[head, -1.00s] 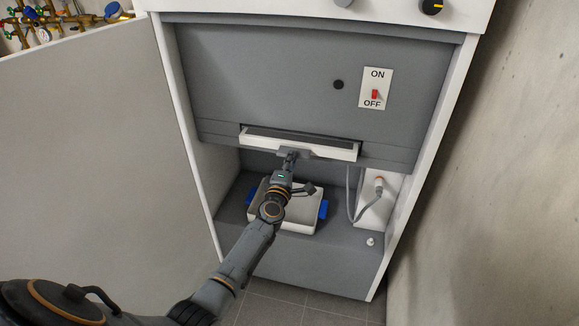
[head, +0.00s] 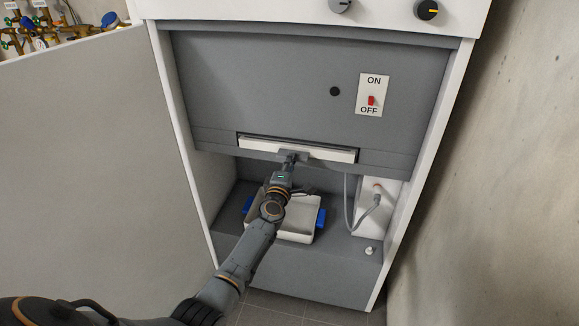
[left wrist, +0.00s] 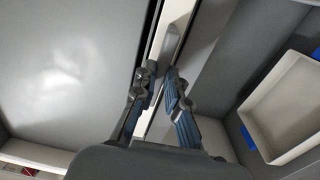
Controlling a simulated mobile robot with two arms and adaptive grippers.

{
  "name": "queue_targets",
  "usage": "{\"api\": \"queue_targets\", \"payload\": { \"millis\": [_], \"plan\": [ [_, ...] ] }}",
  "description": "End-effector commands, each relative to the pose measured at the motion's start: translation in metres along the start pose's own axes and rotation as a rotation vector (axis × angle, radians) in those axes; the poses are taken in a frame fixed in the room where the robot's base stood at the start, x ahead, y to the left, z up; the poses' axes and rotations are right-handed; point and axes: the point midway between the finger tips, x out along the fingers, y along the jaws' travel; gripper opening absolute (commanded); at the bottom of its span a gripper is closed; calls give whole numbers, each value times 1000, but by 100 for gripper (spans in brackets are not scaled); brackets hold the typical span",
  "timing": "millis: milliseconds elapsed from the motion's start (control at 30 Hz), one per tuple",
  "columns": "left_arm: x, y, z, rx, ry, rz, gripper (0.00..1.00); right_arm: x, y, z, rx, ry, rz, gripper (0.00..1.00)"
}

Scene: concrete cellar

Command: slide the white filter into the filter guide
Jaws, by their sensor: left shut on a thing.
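The white filter (head: 328,154) sits in the filter guide (head: 243,138), a wide slot low in the grey front panel. Only its white front face shows, close to level with the panel; the rest is hidden inside. My left gripper (head: 289,160) is shut on the grey handle at the middle of the filter's front. In the left wrist view, the filter's white edge (left wrist: 174,12) and grey handle (left wrist: 169,42) are beyond the fingertips (left wrist: 158,76). My right gripper is out of view.
A white tray (head: 296,237) with blue side clips stands in the open bay below my left arm. A plug with a grey cable (head: 377,190) is at the bay's right. An ON/OFF switch (head: 371,101) is above.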

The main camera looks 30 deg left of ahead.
Motion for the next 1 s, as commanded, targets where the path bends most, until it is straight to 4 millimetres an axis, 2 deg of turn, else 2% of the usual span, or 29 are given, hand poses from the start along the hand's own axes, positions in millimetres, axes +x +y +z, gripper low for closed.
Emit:
{"api": "queue_targets", "payload": {
  "millis": [367,1000],
  "plan": [
    [1,1,0,0,0,3,0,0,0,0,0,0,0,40],
    [17,1,0,0,1,3,0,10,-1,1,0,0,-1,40]
  ]
}}
